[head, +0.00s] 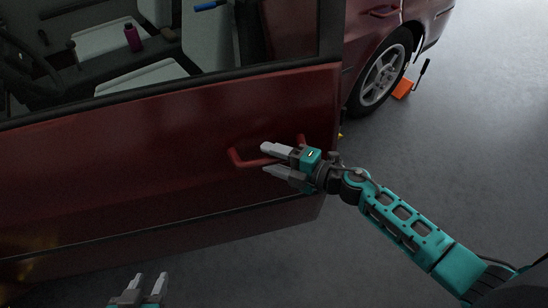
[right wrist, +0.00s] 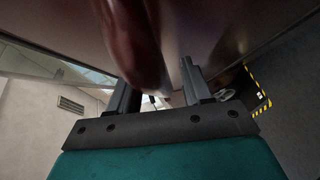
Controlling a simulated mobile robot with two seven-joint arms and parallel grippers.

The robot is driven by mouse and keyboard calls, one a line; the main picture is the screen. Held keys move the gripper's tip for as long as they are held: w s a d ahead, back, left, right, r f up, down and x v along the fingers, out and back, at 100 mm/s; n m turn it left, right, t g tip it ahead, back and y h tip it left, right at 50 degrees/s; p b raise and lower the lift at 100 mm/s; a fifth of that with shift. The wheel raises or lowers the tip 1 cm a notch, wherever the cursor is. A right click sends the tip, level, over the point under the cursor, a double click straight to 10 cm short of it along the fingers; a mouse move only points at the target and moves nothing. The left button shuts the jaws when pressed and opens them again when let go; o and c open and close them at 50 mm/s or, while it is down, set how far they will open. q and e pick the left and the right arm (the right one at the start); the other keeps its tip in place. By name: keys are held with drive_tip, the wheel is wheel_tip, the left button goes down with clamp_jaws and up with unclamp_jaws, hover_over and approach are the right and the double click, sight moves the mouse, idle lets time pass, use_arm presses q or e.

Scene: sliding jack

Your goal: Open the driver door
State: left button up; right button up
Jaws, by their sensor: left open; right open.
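The dark red driver door (head: 150,150) fills the left and middle of the head view. Its right edge stands out in front of the car's rear body, so the door appears ajar. Its red bar handle (head: 240,161) sits near that edge. My right gripper (head: 270,160) is open at the handle, its fingers pointing left and partly covering the bar. In the right wrist view the red handle (right wrist: 135,45) shows close beyond the left finger; I cannot tell whether the fingers touch it. My left gripper (head: 150,288) is open and empty at the bottom, apart from the door.
The car's rear wheel (head: 381,75) is right of the door edge, with an orange jack (head: 404,88) beside it. Through the window I see seats and a dark pink bottle (head: 132,38). The grey floor (head: 470,150) at right is clear. A yellow-black marking (right wrist: 258,90) shows in the wrist view.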

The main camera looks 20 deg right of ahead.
clamp_jaws()
idle(0.3)
drive_tip(key=shift+s, duration=0.15)
idle(0.3)
